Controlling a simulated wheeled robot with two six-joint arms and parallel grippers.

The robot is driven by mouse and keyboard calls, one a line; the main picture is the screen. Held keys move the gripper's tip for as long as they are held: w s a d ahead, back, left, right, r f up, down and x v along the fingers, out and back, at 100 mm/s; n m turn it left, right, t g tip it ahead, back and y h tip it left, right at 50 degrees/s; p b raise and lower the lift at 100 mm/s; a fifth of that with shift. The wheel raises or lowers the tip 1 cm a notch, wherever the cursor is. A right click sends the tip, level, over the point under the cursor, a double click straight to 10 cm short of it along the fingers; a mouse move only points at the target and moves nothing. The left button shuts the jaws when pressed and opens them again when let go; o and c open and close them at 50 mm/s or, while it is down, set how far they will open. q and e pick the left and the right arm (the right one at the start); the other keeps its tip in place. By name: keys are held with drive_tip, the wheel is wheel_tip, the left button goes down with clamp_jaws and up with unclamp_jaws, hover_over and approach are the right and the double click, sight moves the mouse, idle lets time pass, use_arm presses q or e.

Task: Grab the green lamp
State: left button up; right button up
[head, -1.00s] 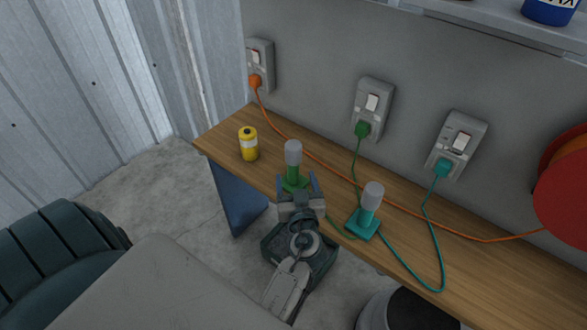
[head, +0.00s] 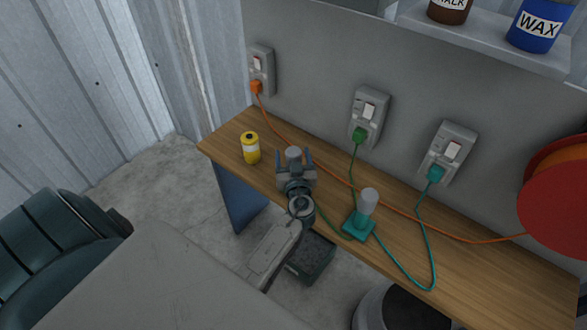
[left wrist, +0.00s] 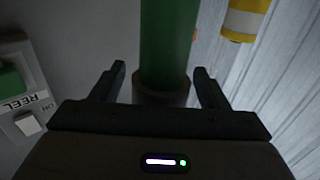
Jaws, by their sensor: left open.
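The green lamp stands on the wooden bench; its grey shade (head: 293,153) shows between the fingers of my left gripper (head: 295,157). The rest of the lamp is hidden behind the gripper in the head view. In the left wrist view its green stem (left wrist: 168,45) and darker grey shade (left wrist: 162,88) are between the two open fingers (left wrist: 159,70). There is a gap on each side of the stem, so the fingers do not grip it. My right gripper is not in view.
Orange (head: 430,232), green and teal cords cross the bench (head: 490,270). Wall sockets (head: 369,115) are behind, with a red reel (head: 555,205) at right.

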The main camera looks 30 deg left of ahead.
use_arm(q)
drive_tip(key=shift+c, duration=0.2)
drive_tip(key=c, duration=1.4)
clamp_jaws()
drive_tip(key=shift+w+r, duration=0.1)
